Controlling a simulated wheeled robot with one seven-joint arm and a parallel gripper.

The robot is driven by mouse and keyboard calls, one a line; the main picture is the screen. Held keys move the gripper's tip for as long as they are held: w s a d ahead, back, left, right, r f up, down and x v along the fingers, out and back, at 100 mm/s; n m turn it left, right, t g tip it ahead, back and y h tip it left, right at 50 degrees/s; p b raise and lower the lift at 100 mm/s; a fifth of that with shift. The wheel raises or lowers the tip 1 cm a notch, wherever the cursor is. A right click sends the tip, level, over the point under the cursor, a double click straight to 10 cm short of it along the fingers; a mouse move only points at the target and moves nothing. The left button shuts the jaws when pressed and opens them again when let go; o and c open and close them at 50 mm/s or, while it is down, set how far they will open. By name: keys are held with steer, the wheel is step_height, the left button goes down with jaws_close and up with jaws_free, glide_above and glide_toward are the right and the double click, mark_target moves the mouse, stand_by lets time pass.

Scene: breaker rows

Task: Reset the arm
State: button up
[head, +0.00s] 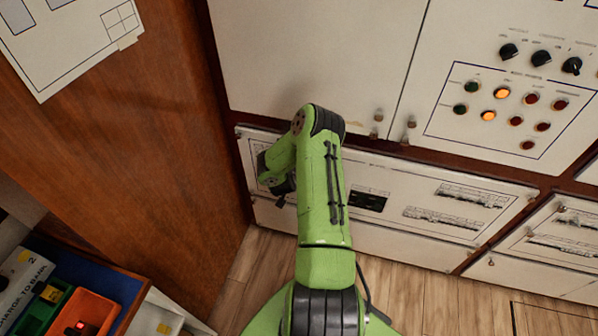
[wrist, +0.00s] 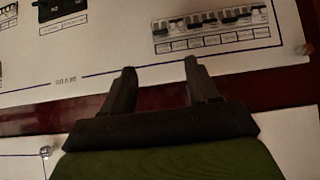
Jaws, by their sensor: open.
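My green arm rises from the bottom of the head view and bends left at its top. My gripper (head: 283,188) is in front of the left part of the lower breaker panel (head: 400,237), partly hidden by my own arm. In the wrist view my gripper (wrist: 160,76) has its two dark fingers apart, with nothing between them. Beyond the fingertips are a row of breakers (wrist: 212,22) with a label strip, and a black breaker block (wrist: 62,8) to the left. I cannot tell any contact with the panel.
A wooden side wall (head: 130,130) stands close on the left. At lower left are an orange bin (head: 88,312) and a green bin (head: 45,300). A control panel with knobs and lit buttons (head: 502,92) is at upper right. Wooden floor (head: 262,275) shows below the panels.

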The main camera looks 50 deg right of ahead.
stand_by(0.3)
steer(key=w+a+r+n+t+y, duration=0.1)
steer(key=a+r+n, duration=0.1)
steer(key=a+r, duration=0.45)
steer(key=w+a+r+n+y, duration=0.15)
steer(key=a+r, duration=0.25)
steer(key=r, duration=0.6)
steer(key=w+a+r+n+t, duration=0.1)
steer(key=w+a+r+n, duration=0.1)
steer(key=a+r, duration=0.45)
steer(key=s+a+r+n+y, duration=0.2)
steer(key=s+a+r, duration=0.45)
steer(key=r, duration=0.25)
steer(key=s+a+r+n+y, duration=0.3)
steer(key=s+a+n, duration=0.3)
steer(key=s+a, duration=0.7)
steer(key=s+y, duration=0.1)
steer(key=s, duration=0.2)
steer(key=shift+s, duration=0.35)
steer(key=shift+a, duration=0.1)
